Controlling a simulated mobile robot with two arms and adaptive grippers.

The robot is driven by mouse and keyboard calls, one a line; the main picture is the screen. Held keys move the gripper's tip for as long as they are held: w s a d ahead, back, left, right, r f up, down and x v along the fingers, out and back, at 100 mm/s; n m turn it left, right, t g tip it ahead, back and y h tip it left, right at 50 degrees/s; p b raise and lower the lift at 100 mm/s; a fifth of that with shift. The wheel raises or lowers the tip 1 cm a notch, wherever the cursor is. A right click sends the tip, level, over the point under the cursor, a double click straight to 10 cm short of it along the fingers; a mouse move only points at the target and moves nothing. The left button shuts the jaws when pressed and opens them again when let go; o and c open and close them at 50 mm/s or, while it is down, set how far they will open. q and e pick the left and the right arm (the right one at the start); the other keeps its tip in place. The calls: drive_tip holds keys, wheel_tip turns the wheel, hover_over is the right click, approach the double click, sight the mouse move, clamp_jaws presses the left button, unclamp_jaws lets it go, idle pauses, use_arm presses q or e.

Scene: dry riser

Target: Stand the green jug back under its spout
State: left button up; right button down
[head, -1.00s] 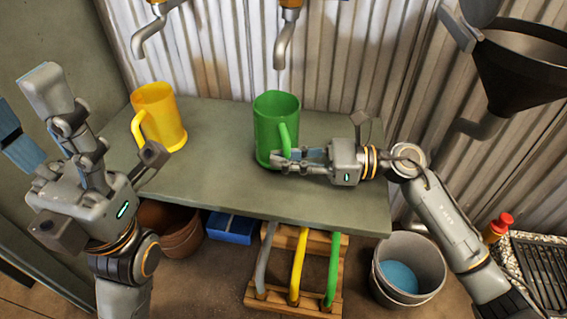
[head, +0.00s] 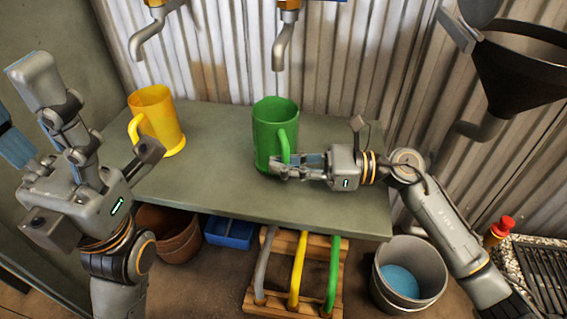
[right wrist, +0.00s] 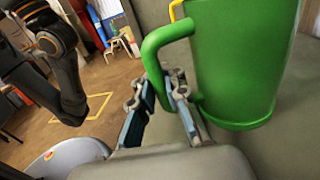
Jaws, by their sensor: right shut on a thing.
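The green jug (head: 268,140) is upright at the bench top (head: 215,190), below the middle spout (head: 282,48) in the head view. Whether its base touches the bench is hard to tell. Its handle faces the front right. My right gripper (head: 284,168) is shut on the lower part of the handle. In the right wrist view, the fingers (right wrist: 160,112) close around the handle (right wrist: 160,50) beside the jug body (right wrist: 235,65). My left gripper (head: 35,115) is raised at the left, open and empty, away from the jug.
A yellow jug (head: 160,120) stands on the bench at left, below another spout (head: 148,38). A corrugated wall (head: 350,60) is behind. A black funnel (head: 515,70) hangs at right. Beneath are a hose rack (head: 262,300), a blue tray (head: 230,232) and a bucket (head: 425,260).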

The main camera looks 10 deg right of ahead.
drive_tip(key=c, duration=1.3)
unclamp_jaws()
